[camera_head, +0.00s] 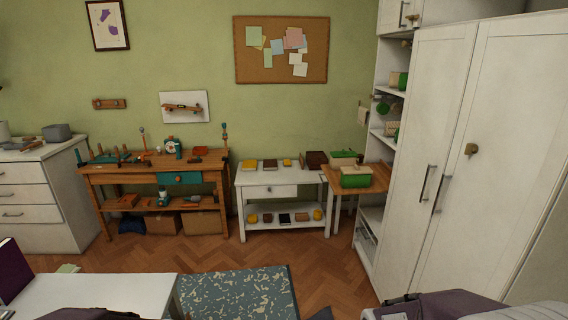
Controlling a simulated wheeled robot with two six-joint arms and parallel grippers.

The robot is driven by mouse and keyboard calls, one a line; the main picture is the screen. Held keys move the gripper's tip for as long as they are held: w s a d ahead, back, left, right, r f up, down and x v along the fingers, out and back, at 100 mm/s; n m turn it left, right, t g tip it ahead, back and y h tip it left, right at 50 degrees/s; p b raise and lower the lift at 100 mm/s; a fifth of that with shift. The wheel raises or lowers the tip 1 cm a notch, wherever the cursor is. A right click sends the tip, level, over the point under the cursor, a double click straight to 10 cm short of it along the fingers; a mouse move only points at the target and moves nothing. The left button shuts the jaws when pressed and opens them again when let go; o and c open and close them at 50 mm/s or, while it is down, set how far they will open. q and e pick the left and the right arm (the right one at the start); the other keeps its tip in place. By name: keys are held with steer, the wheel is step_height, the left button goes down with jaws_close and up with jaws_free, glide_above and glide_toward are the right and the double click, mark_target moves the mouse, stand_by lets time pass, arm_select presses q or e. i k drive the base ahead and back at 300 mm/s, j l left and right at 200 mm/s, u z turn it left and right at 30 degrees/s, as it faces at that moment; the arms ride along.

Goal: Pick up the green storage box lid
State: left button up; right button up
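A green box-like item (356,177) sits near the front of the small wooden table right of centre. A second item with a green top (343,157) and a pale side stands just behind it. At this distance I cannot tell whether either green part is a loose lid or a lid fitted on a box. Neither of my grippers can be made out in this view. Nothing is seen touching the green items.
The wooden table (329,178) stands between a white side table (247,179) and tall white cupboards (440,140). Left of them is a workbench (222,170) with tools. A blue patterned rug (235,290) and a white table (95,293) lie nearer. Parquet floor is open between.

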mark_target(343, 154)
steer(key=i, duration=1.1)
steer(key=i+j+z, duration=0.1)
steer(key=i, duration=0.95)
steer(key=i+j, duration=0.15)
steer(key=i, duration=0.95)
steer(key=l+z, duration=0.05)
steer(key=l, duration=0.05)
